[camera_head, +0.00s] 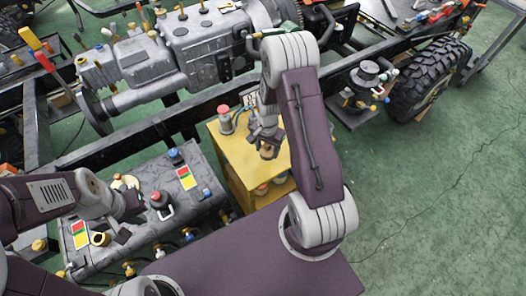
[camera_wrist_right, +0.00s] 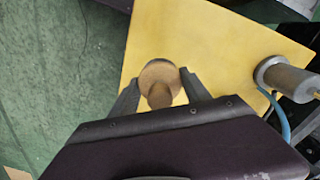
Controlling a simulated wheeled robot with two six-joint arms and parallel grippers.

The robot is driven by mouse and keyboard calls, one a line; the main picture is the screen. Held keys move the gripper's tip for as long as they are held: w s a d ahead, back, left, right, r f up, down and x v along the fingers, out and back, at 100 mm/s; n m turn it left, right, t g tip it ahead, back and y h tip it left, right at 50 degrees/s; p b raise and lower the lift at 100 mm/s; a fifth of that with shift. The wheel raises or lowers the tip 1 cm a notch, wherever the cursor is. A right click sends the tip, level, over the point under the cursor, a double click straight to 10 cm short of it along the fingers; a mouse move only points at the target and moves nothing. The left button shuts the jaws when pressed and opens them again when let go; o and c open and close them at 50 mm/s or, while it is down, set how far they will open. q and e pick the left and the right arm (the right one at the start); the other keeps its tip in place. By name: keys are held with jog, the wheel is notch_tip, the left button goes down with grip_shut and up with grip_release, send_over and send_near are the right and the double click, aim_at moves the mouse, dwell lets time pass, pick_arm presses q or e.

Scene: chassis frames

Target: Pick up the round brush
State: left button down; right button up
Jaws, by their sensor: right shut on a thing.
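The round brush (camera_wrist_right: 160,76) shows in the right wrist view as a tan wooden round disc with a short handle. My right gripper (camera_wrist_right: 160,88) is shut on it, with one grey finger on each side. In the head view the brush (camera_head: 268,152) is a small brown piece below my right gripper (camera_head: 266,140), over the yellow cabinet (camera_head: 232,152). I cannot tell how far it is above the cabinet top. My left gripper (camera_head: 128,203) is over the grey battery-like unit at the left, and its fingers are not clear.
A grey cylinder with a red top (camera_head: 225,118) stands on the cabinet, left of my right gripper. The grey unit (camera_head: 195,190) carries knobs and coloured labels. A dark chassis frame with an engine block (camera_head: 205,50) lies behind. Green floor (camera_head: 440,200) is open at right.

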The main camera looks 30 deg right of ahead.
jog(key=s+d+r, duration=0.4)
jog(key=s+r, duration=0.2)
jog(key=s, duration=0.2)
jog(key=shift+s+d, duration=0.25)
jog(key=shift+s, duration=0.05)
jog(key=o, duration=1)
jog(key=shift+f, duration=0.1)
jog(key=shift+c, duration=0.2)
jog(key=c, duration=0.6)
jog(key=shift+w, duration=0.1)
